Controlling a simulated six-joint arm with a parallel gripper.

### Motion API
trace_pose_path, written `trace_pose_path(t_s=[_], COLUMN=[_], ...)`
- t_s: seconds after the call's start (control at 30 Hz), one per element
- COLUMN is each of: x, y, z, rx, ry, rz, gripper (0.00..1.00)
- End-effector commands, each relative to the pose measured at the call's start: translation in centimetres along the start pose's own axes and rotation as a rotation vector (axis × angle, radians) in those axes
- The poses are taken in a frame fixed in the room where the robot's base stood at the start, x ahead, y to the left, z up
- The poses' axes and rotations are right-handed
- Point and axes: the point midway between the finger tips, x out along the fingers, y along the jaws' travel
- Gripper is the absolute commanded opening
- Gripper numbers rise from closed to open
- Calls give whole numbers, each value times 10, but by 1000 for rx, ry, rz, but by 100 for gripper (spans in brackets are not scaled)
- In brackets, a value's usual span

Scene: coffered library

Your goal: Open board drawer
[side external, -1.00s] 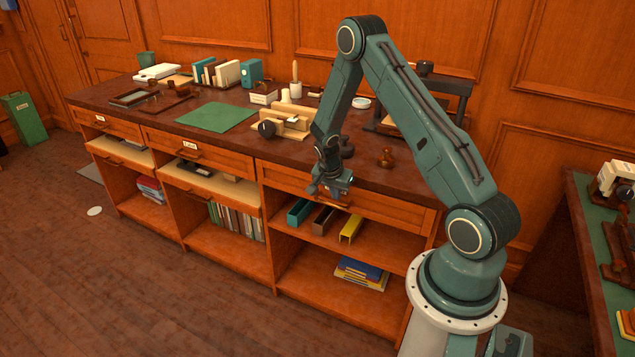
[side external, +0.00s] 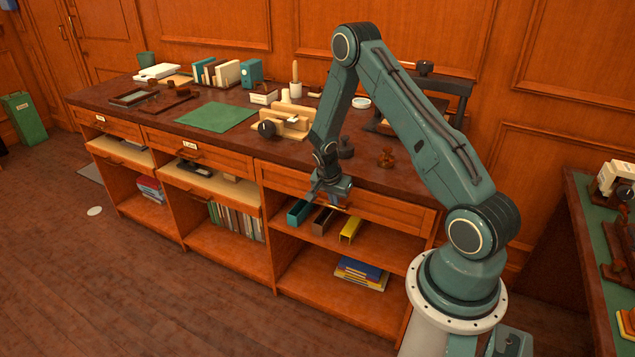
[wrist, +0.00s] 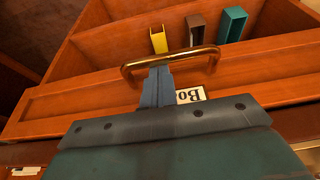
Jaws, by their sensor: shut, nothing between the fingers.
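The board drawer (side external: 390,208) is the wide wooden drawer under the right part of the desk top; its front looks flush with the cabinet. In the wrist view its front (wrist: 262,82) carries a curved brass handle (wrist: 196,53) and a white label (wrist: 191,95) reading upside down "Bo", the rest hidden by my gripper. My gripper (side external: 329,203) points down just in front of the drawer. In the wrist view its fingers (wrist: 158,78) are together, with their tips at the handle bar near one end. I cannot tell whether they touch it.
Below the drawer, an open shelf holds yellow (side external: 351,230), brown (side external: 324,220) and teal (side external: 299,212) trays. Drawers with labels lie further left.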

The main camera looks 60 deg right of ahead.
Motion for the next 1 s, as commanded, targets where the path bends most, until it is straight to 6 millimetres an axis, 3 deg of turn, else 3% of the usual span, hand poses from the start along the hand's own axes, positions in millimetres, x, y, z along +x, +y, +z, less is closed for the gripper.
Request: trace_pose_path(t_s=[0.37,1.0], x=[-25,-80], y=[-1,-3], z=[70,218], rx=[-10,-11], ry=[-4,-3], rz=[0,-2], gripper=[0,0])
